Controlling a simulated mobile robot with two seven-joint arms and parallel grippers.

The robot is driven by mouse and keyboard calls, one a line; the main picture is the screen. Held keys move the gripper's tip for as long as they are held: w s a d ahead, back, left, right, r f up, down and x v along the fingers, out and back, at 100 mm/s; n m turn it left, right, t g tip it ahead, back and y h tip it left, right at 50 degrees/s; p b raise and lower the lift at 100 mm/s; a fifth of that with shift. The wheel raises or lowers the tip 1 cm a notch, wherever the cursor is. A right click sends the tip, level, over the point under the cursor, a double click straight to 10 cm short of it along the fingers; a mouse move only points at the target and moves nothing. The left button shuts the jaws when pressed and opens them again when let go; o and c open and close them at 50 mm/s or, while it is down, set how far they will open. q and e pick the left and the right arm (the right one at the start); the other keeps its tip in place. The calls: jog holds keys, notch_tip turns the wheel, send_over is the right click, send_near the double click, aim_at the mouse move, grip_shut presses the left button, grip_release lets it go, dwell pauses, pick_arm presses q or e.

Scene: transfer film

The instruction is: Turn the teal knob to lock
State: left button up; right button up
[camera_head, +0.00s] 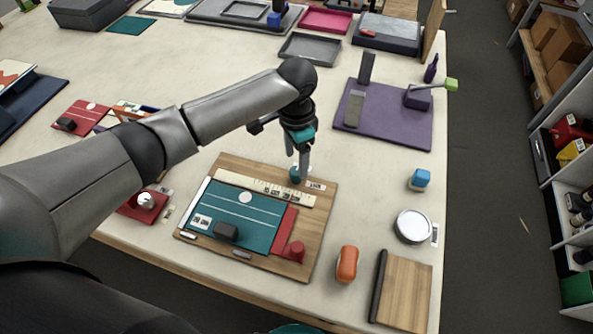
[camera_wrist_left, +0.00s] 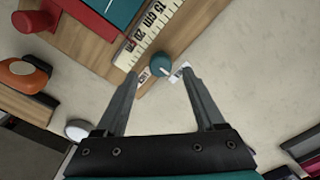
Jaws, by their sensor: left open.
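The teal knob (camera_head: 295,174) sits near the far right corner of the wooden board (camera_head: 318,225), close to the end of the ruler strip. In the left wrist view the knob (camera_wrist_left: 160,65) is round with a pale pointer line, and small printed labels lie on either side of it. My left gripper (camera_head: 302,170) points down at the knob, and its fingers partly cover it in the head view. In the left wrist view the gripper (camera_wrist_left: 160,75) is open, with its two fingertips apart on either side of the knob. I cannot tell whether either finger touches it. My right gripper is not in view.
The board carries a teal panel (camera_head: 240,215), a red knob (camera_head: 294,251) and a dark block (camera_head: 225,231). An orange object (camera_head: 347,263), a blue block (camera_head: 419,179) and a round white-topped item (camera_head: 412,226) stand to the right. A purple mat (camera_head: 385,130) lies behind.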

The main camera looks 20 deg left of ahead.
aim_at(297, 170)
pick_arm(q)
notch_tip(297, 170, down, 6)
jog(key=shift+r+b, duration=0.25)
jog(key=shift+b, duration=0.05)
grip_shut()
dwell(0.5)
